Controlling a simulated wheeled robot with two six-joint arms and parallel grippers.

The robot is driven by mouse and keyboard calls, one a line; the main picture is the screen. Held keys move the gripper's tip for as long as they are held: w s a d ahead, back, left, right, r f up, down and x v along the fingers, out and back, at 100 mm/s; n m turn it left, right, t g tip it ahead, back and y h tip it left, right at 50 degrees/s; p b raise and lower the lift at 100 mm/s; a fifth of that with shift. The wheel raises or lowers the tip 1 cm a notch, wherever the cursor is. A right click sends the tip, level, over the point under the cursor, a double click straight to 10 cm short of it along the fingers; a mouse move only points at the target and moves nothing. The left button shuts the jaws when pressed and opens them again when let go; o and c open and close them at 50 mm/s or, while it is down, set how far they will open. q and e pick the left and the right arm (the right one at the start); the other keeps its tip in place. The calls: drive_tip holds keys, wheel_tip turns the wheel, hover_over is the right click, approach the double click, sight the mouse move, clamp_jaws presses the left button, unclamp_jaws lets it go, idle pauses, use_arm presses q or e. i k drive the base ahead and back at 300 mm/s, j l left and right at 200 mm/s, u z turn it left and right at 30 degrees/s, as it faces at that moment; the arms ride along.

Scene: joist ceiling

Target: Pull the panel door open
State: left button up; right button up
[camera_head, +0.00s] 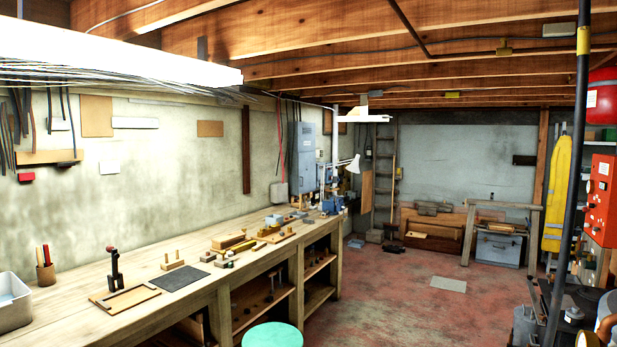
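A grey-blue panel box (304,157) hangs on the left wall above the far end of the workbench. Its front appears flat and shut, but it is small and I cannot make out a handle. An orange-red box with round fittings (600,202) is at the right edge, partly cut off by the frame; I cannot tell whether it has a door. Neither of my grippers shows in the head view.
A long wooden workbench (200,276) with tools and blocks runs along the left wall. A green round stool (272,335) stands before it. A dark post (568,180) rises at right, with clutter below it. The red floor (385,290) is mostly open in the middle.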

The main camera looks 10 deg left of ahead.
sight(307, 161)
drive_tip(key=i+l+z, duration=0.15)
drive_tip(key=i, duration=1.05)
drive_tip(key=i+j, duration=0.15)
drive_tip(key=i, duration=3.9)
drive_tip(key=i+l, duration=0.1)
drive_tip(key=i, duration=3.4)
drive_tip(key=i+u, duration=0.35)
drive_tip(key=i+l+u, duration=0.1)
drive_tip(key=i+u, duration=0.25)
